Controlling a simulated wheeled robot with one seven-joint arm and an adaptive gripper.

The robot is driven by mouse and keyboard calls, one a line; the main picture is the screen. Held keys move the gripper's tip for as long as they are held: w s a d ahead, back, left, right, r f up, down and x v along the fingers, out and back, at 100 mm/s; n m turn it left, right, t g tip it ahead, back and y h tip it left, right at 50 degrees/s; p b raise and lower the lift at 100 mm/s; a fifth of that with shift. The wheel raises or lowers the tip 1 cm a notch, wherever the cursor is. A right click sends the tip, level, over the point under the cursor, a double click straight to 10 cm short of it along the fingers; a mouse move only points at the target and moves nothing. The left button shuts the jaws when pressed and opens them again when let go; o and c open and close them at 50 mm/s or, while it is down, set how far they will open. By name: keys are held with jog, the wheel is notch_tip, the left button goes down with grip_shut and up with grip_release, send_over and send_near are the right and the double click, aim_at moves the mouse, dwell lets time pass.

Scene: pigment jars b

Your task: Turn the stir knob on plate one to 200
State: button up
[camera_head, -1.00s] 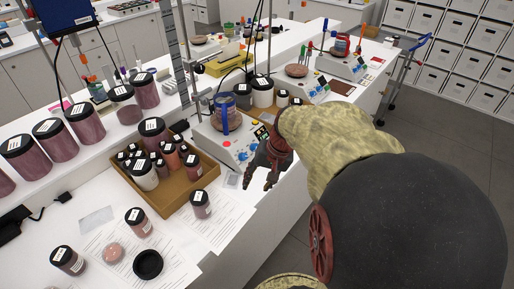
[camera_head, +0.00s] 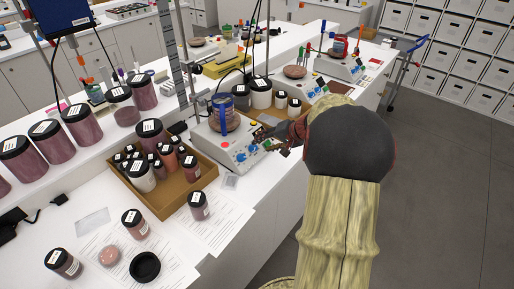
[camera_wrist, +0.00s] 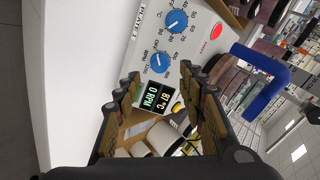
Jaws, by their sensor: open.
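Plate one is a white hotplate unit (camera_head: 225,143) with two blue knobs. The display (camera_wrist: 153,101) reads 0 RPM, with a °C value too small to read surely. My gripper (camera_wrist: 158,76) is open, its fingertips either side of the stir knob's lower part, no contact visible. It also shows in the head view (camera_head: 272,138).
A red button (camera_wrist: 216,31) and yellow button (camera_wrist: 177,107) are close by on the panel. A blue-handled clamp or holder (camera_head: 223,102) stands above the plate. A cardboard tray (camera_head: 178,190) of jars is to the left. White jars (camera_head: 262,92) stand behind.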

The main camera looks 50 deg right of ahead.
aim_at(255, 147)
jog(key=x, duration=0.5)
jog(key=shift+w+a+f+b, duration=0.1)
jog(key=shift+w+f+b, duration=0.15)
jog(key=shift+b, duration=0.15)
jog(key=shift+c, duration=1.3)
jog(key=c, duration=0.8)
